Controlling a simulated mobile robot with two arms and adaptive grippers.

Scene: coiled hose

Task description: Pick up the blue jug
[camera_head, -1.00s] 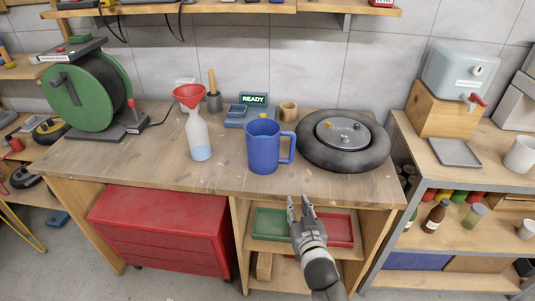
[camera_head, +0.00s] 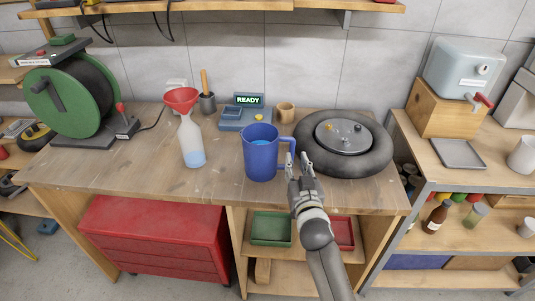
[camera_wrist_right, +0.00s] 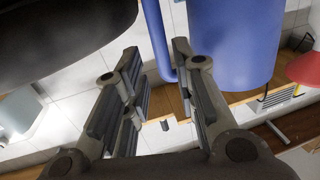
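The blue jug (camera_head: 261,155) stands upright on the workbench, with its handle (camera_head: 287,148) on the right side and light blue liquid visible inside. My right gripper (camera_head: 298,158) is open, with its fingertips at the handle. In the right wrist view the jug body (camera_wrist_right: 232,40) is beyond the right-hand finger. There the handle (camera_wrist_right: 158,35) shows in the gap between the two fingers, and neither finger is closed on it. I cannot tell whether a finger touches the handle. My left gripper is not in view.
A black tyre (camera_head: 375,155) lies close to the right of the gripper. A bottle with a red funnel (camera_head: 190,140) stands left of the jug. A READY device (camera_head: 245,112) and a small wooden cup (camera_head: 285,112) are behind. The bench front (camera_head: 215,190) is clear.

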